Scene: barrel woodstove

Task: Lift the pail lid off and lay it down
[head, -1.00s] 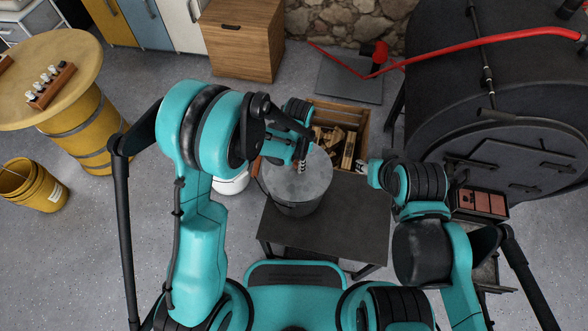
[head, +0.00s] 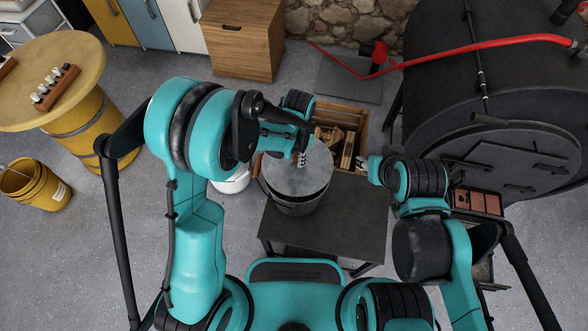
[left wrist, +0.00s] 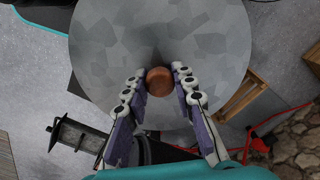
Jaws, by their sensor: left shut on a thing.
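The grey pail lid (head: 312,178) is a round mottled metal disc at the top of the dark metal pail (head: 300,207) on the low black table. The lid (left wrist: 120,50) fills the middle of the left wrist view, with its round brown knob (left wrist: 159,80) near the fingertips. My left gripper (head: 301,160) points down over the lid and is shut on the knob; its fingers (left wrist: 159,86) sit on both sides of it. I cannot tell whether the lid is clear of the rim.
The black table (head: 345,215) has free room right of the pail. A wooden crate of firewood (head: 359,130) stands behind it, a white bucket (head: 233,182) to the left. The barrel stove (head: 480,95) is at the right, with a red-handled tool (head: 378,60) nearby.

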